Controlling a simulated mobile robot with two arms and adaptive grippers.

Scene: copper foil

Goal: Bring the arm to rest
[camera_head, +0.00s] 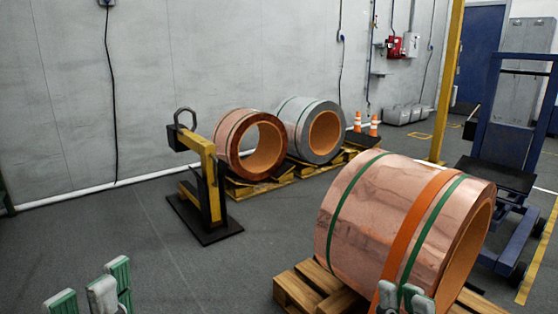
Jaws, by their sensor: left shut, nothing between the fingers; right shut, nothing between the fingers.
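My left gripper (102,290) shows at the bottom left edge, with green and grey finger parts. It is shut and empty, over bare floor, and the rest of it is cut off by the frame. My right gripper (402,297) shows at the bottom edge, right of centre. It is shut and empty, and its tips appear in front of the lower part of a large copper foil coil (370,215). I cannot tell whether they touch the coil. The arms behind both grippers are out of view.
The near coil, with green and orange straps, lies on a wooden pallet (293,291). A yellow and black lifting stand (210,180), a copper coil (227,140) and a grey-wrapped coil (300,117) stand farther back. A blue lift cart (505,165) is at right. Floor at left is clear.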

